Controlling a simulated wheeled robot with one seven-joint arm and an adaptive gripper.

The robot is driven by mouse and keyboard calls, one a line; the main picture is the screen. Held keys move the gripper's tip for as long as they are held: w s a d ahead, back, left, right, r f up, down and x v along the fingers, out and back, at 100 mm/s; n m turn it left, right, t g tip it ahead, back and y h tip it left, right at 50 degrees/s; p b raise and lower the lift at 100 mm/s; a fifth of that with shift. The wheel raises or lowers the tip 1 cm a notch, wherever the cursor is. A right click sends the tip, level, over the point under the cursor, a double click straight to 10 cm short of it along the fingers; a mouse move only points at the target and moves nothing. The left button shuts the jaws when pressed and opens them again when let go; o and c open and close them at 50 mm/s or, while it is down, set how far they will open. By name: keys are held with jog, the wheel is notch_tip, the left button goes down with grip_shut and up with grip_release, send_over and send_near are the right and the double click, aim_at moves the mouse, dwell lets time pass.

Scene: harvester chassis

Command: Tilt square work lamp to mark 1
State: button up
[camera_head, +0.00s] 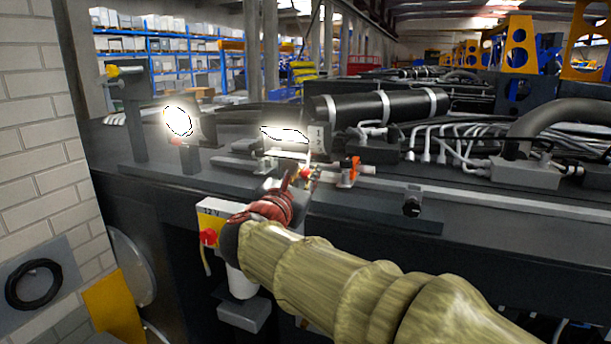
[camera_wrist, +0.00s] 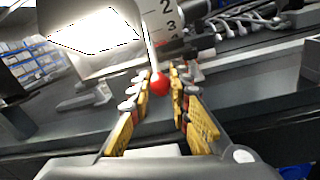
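The square work lamp (camera_head: 284,134) is lit and stands on the dark chassis deck, with a white scale plate (camera_head: 318,138) at its right. In the wrist view the glowing lamp face (camera_wrist: 95,32) fills the upper left, and the scale (camera_wrist: 165,16) shows the numbers 2, 3 and 4 beside it. A thin lever with a red ball knob (camera_wrist: 159,84) comes down from the lamp. My gripper (camera_wrist: 160,74) has its yellow-padded fingers on either side of the knob, apart and seemingly not pressed on it. In the head view my gripper (camera_head: 303,180) is just below the lamp.
A lit round lamp (camera_head: 177,121) stands left of the square lamp. An orange-red fitting (camera_head: 349,172) sits close to the right of my gripper. A 12 V box (camera_head: 212,222) with a red knob hangs on the chassis front. Cables and pipes (camera_head: 455,140) lie farther right.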

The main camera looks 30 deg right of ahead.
grip_shut()
dwell(0.3)
jog(key=a+r+g+y+p, duration=0.1)
jog(key=p, duration=0.2)
jog(key=shift+s+a+r, duration=0.1)
jog(key=shift+s+r, duration=0.1)
jog(key=shift+s, duration=0.2)
jog(key=s+a+r+y+p, duration=0.1)
jog(key=s+a+r+p, duration=0.1)
jog(key=r+p, duration=0.4)
notch_tip(320, 180, up, 3)
jog(key=shift+s+a+f+g+p, duration=0.1)
jog(key=shift+s+a+g+p, duration=0.25)
jog(key=shift+a, duration=0.2)
